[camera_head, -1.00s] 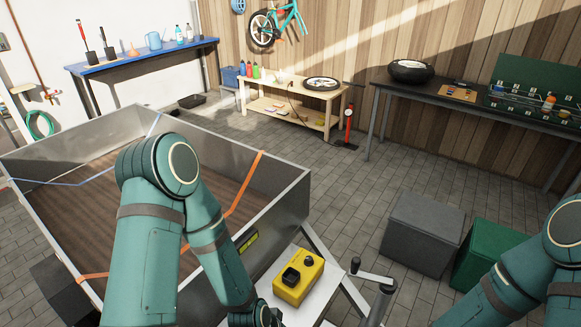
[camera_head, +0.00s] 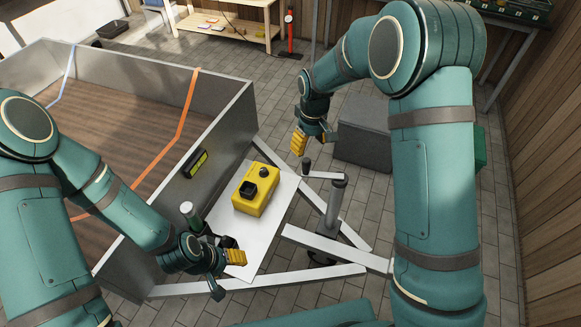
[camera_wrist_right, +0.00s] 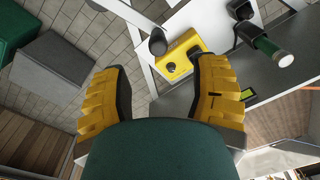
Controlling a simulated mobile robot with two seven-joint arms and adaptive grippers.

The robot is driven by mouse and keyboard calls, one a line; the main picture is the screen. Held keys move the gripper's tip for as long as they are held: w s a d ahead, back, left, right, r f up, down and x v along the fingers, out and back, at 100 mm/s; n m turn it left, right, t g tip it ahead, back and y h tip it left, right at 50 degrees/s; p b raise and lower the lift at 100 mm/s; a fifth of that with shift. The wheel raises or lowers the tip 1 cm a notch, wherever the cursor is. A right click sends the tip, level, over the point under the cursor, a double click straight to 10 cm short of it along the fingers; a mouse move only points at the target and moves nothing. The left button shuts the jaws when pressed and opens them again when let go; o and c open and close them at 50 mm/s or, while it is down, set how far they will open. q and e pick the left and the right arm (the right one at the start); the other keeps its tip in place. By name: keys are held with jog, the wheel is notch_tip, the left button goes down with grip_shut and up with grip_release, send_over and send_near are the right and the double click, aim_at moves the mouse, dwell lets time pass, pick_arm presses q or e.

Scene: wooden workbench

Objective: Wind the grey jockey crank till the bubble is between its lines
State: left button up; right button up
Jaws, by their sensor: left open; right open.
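The grey jockey crank (camera_head: 322,175) sits on top of the grey jockey post (camera_head: 334,205), its arm pointing left to a dark upright grip (camera_head: 306,166). My right gripper (camera_head: 311,147) is open just above and behind the grip, apart from it as far as I can tell. In the right wrist view the crank's grip (camera_wrist_right: 158,42) lies beyond and between the open yellow fingers. A yellow-green level (camera_head: 195,163) is fixed on the trailer's front wall; its bubble is too small to read. My left gripper (camera_head: 232,274) is open and empty over the near edge of the white plate.
A yellow box (camera_head: 255,190) with black fittings stands on the white plate (camera_head: 276,222), left of the post. A dark green cylinder with a pale top (camera_head: 187,209) stands beside my left wrist. The trailer (camera_head: 222,120) fills the left; a grey box (camera_head: 362,130) stands behind.

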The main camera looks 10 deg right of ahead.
aim_at(306, 167)
jog(key=shift+n, duration=0.3)
jog(key=f+b, duration=0.1)
jog(key=f, duration=0.7)
jog(key=w+f+b, duration=0.1)
jog(key=f, duration=0.3)
jog(key=shift+a+b, duration=0.1)
jog(key=shift+b, duration=0.25)
jog(key=shift+r, duration=0.1)
grip_shut()
